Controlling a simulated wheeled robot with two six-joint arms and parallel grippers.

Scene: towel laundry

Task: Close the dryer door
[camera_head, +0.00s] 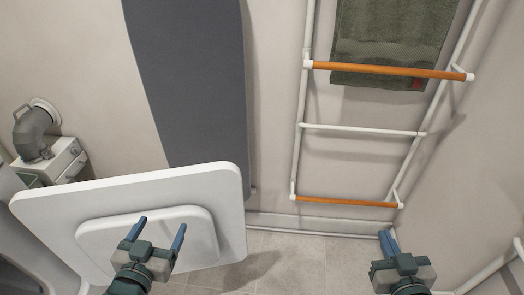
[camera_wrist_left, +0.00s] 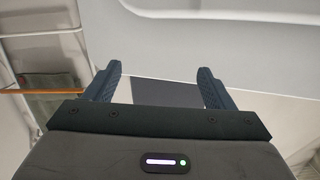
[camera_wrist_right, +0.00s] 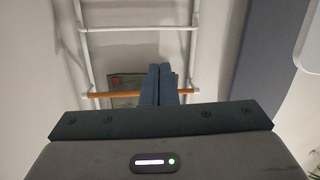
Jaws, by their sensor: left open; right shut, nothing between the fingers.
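The dryer door (camera_head: 222,187) is a white rounded panel with a raised inner panel (camera_head: 100,240). It stands swung open at the lower left of the head view, away from the dryer body (camera_head: 35,255) at the left edge. My left gripper (camera_head: 157,232) is open with its fingers in front of the door's raised inner face; contact cannot be told. The door also fills the upper right of the left wrist view (camera_wrist_left: 220,40). My right gripper (camera_head: 388,243) is shut and empty, apart from the door, at the lower right. It also shows shut in the right wrist view (camera_wrist_right: 158,84).
A white drying rack (camera_head: 300,130) with orange bars holds a dark green towel (camera_head: 390,45) against the wall. A grey ironing board (camera_head: 195,85) stands behind the door. Tiled floor (camera_head: 300,262) is clear between my grippers.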

